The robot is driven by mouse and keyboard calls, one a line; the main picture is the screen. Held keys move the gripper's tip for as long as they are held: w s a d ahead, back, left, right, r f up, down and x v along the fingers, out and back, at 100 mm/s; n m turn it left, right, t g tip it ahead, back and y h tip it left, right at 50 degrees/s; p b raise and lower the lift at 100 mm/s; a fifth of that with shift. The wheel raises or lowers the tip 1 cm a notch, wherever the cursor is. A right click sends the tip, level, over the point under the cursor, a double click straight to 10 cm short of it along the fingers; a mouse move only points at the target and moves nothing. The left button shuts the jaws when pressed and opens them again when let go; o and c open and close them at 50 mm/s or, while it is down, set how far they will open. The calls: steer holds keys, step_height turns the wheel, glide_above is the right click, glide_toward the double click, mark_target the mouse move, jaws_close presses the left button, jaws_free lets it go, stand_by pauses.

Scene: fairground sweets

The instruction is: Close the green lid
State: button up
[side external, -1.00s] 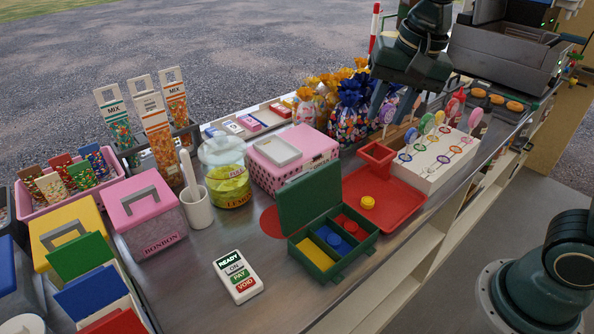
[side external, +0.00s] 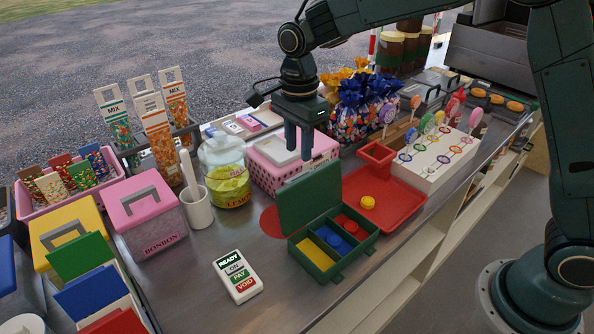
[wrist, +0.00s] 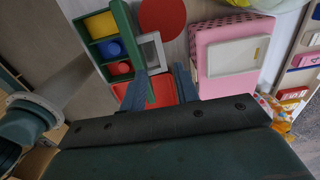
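The green lid (side external: 309,198) stands open, upright and tilted slightly back, along the far left edge of the green box (side external: 340,270). The box compartments hold a yellow piece (side external: 317,254), blue pieces and red pieces. In the wrist view the lid (wrist: 125,30) shows nearly edge-on beside the box compartments. My gripper (side external: 300,158) points down above and behind the lid, near the pink basket, apart from both. In the wrist view a gap shows between its two fingers (wrist: 161,90), with nothing held.
A pink basket (side external: 265,180) stands behind the lid. A red tray (side external: 410,208) with a yellow round piece (side external: 367,202) lies to the right of the box. A lemon jar (side external: 228,190) stands to the left. The counter around the READY/PAY panel (side external: 237,277) has free room.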

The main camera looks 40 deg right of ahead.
mark_target(299, 176)
steer(key=shift+f, duration=0.15)
steer(key=shift+s+f, duration=0.1)
steer(key=shift+f, duration=4.25)
steer(key=c, duration=0.6)
steer(key=shift+r, duration=0.1)
